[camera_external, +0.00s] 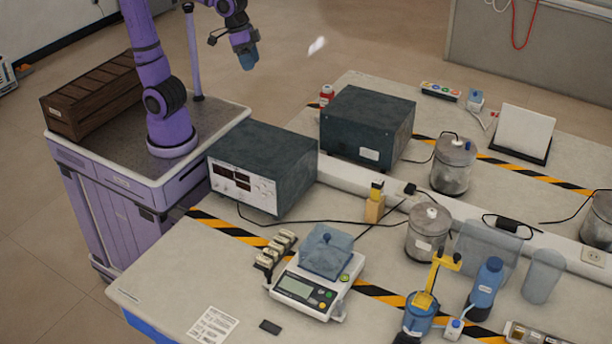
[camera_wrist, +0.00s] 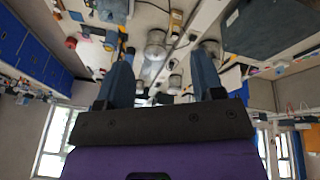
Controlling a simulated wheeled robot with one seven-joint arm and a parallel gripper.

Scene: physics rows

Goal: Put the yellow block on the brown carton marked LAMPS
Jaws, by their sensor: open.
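I cannot make out a yellow block for certain in either view. No brown carton marked LAMPS is readable. A small tan item with a yellow top (camera_external: 374,208) stands on the bench behind the balance; I cannot tell if it is a block. My gripper (camera_external: 246,58) is high above the floor, beyond the dark instrument boxes and away from the bench top. In the wrist view, its two blue-grey fingers (camera_wrist: 165,55) are apart with nothing held between them. The bench appears upside down beyond them.
A balance (camera_external: 316,286), metal canisters (camera_external: 429,234) and a blue bottle (camera_external: 486,290) crowd the bench. A brown slatted crate (camera_external: 95,98) sits beside my arm.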

